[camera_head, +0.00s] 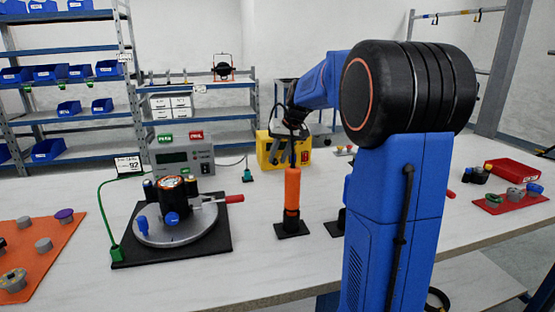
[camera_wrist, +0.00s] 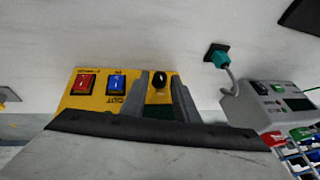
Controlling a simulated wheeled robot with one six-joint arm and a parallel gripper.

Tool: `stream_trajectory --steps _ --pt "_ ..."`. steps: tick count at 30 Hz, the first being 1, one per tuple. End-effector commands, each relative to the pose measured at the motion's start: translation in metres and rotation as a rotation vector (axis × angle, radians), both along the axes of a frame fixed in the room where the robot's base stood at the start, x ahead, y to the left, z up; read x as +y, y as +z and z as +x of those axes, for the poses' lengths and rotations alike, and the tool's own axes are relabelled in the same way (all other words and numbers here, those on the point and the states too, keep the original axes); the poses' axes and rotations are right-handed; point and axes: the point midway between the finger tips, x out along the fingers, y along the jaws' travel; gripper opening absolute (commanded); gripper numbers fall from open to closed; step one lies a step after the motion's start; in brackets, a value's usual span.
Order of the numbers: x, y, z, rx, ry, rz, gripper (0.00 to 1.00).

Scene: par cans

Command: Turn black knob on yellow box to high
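The yellow box (camera_head: 322,159) stands at the back of the table in the head view, partly hidden behind my arm. In the wrist view the yellow box (camera_wrist: 78,101) carries a red switch (camera_wrist: 84,83), a blue switch (camera_wrist: 117,84) and, to their right, the black knob (camera_wrist: 160,79). My gripper (camera_wrist: 161,80) is open, with its two grey fingers pointing at the box. The knob shows between the fingertips, with a small gap on each side. I cannot tell how deep the fingers reach around it. The knob's markings are too blurred to read.
An orange-handled tool (camera_head: 292,190) stands upright in front of the box. A grey meter box (camera_head: 182,150) is to its left, and a round fixture on a black plate (camera_head: 205,250) is nearer.

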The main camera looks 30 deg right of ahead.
Motion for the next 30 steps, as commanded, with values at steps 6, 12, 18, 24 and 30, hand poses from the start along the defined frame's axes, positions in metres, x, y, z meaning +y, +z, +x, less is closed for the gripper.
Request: stream_trajectory --steps 6,12,18,24,30 --pt "0.0009 -0.0107 0.0051 -0.001 0.000 0.000 0.27" --pt "0.0010 -0.0115 0.0054 -0.001 0.000 0.000 0.27" --pt "0.0010 -0.0114 0.0053 -0.001 0.000 0.000 0.00" --pt "0.0007 -0.0114 0.0052 -0.002 -0.001 0.004 0.00" --pt "-0.0012 -0.0118 0.0045 -0.015 -0.002 0.052 0.00"
